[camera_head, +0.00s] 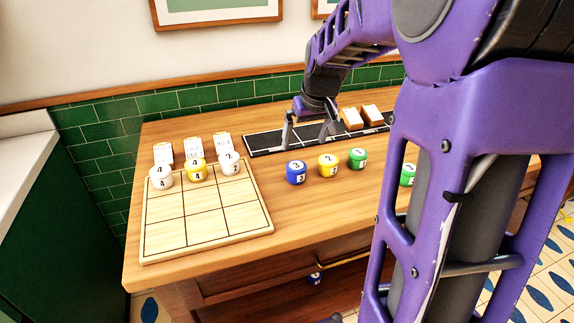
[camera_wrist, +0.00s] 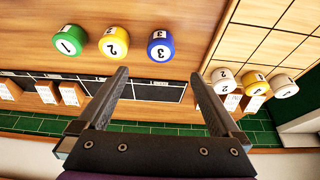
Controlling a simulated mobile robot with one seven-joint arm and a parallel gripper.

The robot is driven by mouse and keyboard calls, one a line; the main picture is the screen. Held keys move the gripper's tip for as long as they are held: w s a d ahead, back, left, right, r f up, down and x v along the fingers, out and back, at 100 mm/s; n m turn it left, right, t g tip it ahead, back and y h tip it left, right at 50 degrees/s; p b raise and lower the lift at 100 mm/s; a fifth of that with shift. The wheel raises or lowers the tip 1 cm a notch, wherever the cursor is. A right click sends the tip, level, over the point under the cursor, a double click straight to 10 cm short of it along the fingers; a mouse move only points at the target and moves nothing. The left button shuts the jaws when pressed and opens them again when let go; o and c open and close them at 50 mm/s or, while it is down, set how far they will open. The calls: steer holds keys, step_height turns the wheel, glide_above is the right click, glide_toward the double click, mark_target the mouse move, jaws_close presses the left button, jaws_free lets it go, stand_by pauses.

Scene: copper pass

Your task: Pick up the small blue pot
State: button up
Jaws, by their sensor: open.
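The small blue pot (camera_head: 296,173), marked 3, stands on the wooden table at the left end of a short row. It also shows in the wrist view (camera_wrist: 160,46), ahead of the fingertips and roughly centred between them. My gripper (camera_head: 305,136) is open and empty, over the black strip behind the row. Its two fingers show apart in the wrist view (camera_wrist: 159,76). The blue pot is clear of the fingers. Another blue pot (camera_head: 315,278) shows below the tabletop, partly hidden.
A yellow pot (camera_head: 327,165) and a green pot (camera_head: 357,158) stand right of the blue one. Another green pot (camera_head: 408,175) is beside my arm. A gridded wooden tray (camera_head: 205,220) holds white and yellow pots. Small card stands (camera_head: 351,118) sit behind.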

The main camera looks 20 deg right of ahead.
mark_target(297, 166)
steer(key=b+x, duration=0.2)
steer(key=x, duration=1.1)
steer(key=shift+w, duration=0.1)
steer(key=c, duration=1.6)
